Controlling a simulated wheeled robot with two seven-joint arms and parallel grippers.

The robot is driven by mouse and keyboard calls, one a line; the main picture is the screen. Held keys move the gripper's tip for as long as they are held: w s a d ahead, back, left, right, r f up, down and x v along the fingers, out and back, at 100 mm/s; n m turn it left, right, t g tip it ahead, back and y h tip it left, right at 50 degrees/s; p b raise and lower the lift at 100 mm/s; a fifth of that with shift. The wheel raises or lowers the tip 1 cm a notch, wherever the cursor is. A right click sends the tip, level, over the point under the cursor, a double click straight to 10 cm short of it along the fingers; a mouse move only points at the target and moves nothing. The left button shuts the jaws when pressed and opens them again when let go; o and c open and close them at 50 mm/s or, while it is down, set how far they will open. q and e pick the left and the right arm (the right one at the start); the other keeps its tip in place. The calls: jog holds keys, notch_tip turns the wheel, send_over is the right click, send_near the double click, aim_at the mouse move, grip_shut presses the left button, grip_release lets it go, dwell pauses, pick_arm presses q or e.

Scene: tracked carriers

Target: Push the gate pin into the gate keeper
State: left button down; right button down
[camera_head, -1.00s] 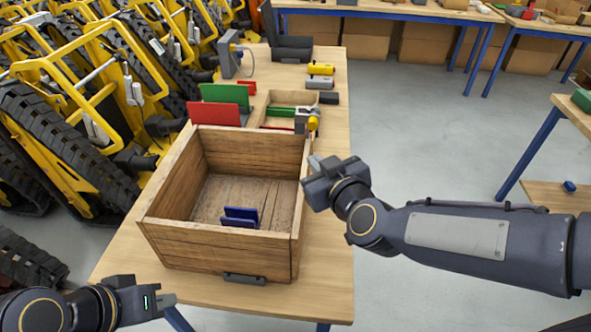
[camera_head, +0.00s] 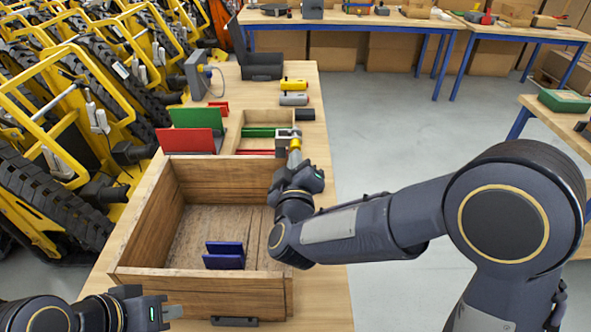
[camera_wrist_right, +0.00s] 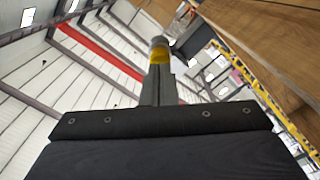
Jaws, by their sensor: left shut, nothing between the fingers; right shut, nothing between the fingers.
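The gate pin, with a yellow band (camera_head: 295,144), is at the grey gate keeper (camera_head: 284,137) on the front right of the small wooden tray. How deep the pin sits in the keeper cannot be told. My right gripper (camera_head: 294,158) is shut and empty, its fingertips at the near end of the pin. In the right wrist view the closed fingertips (camera_wrist_right: 160,70) line up with the yellow band (camera_wrist_right: 160,56) and grey end; whether they touch cannot be told. My left gripper (camera_head: 174,312) is shut and empty at the table's near left.
A large open wooden crate (camera_head: 140,240) holds blue plates (camera_head: 225,254) and stands just left of my right wrist. Green (camera_head: 198,118) and red (camera_head: 187,140) panels stand behind it. Yellow (camera_head: 293,83) and grey (camera_head: 293,99) cylinders lie farther back. The floor right of the table is clear.

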jog(key=shift+w, duration=0.3)
jog(key=shift+w, duration=0.2)
jog(key=shift+r, duration=0.1)
dwell(0.4)
jog(key=s, duration=1)
dwell(0.3)
jog(key=shift+s, duration=0.1)
